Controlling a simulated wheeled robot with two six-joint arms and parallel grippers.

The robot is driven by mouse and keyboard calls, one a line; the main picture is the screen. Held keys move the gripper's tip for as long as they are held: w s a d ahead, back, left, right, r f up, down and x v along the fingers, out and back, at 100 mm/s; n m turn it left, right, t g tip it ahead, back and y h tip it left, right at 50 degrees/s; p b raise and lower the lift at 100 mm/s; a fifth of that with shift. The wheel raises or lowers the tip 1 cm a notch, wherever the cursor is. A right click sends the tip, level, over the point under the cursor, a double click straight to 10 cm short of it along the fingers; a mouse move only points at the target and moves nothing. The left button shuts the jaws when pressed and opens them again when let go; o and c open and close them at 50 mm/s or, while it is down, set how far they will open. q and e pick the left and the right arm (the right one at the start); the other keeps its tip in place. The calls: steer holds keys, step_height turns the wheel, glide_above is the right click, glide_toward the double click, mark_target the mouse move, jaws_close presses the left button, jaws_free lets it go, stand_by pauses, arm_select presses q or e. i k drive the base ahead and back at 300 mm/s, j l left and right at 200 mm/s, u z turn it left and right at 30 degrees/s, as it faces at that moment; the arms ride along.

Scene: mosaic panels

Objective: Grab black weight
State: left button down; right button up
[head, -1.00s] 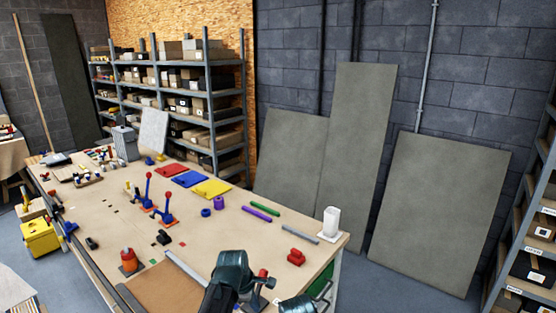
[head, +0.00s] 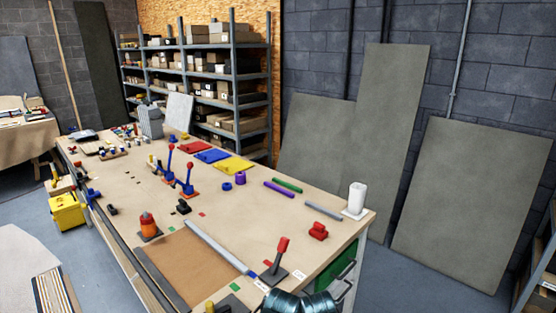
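A small black object (head: 183,207) that may be the black weight lies on the wooden workbench (head: 225,213), near the two levers with red knobs. Another small black object (head: 111,209) lies near the bench's left edge. I cannot tell for sure from this distance which of them is the weight. A dark teal part of my own arm shows at the bottom edge, right of centre, by the bench's near end. Neither of my grippers shows in the head view.
A red-handled lever (head: 278,258) stands near the front edge. A red object (head: 318,231) and a white holder (head: 356,200) stand at the right. An orange-topped object (head: 148,227) is left of a brown panel (head: 195,265). Shelves (head: 205,85) stand behind.

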mark_target(182, 207)
steer(key=z, duration=0.65)
steer(key=j+z, duration=0.15)
steer(key=z, duration=0.15)
steer(key=j+z, duration=0.25)
steer(key=k+j+z, duration=0.2)
steer(key=j+z, duration=0.2)
steer(key=k+j+z, duration=0.3)
steer(key=j+z, duration=0.15)
steer(key=k+j+z, duration=0.7)
steer(key=z, duration=0.15)
steer(key=k+j+z, duration=0.1)
steer(key=k+z, duration=0.9)
steer(key=k, duration=0.8)
steer(key=k+j+u, duration=0.35)
steer(key=k+u, duration=0.15)
steer(key=k+j+u, duration=0.45)
steer(key=k+j, duration=0.15)
steer(key=k, duration=0.1)
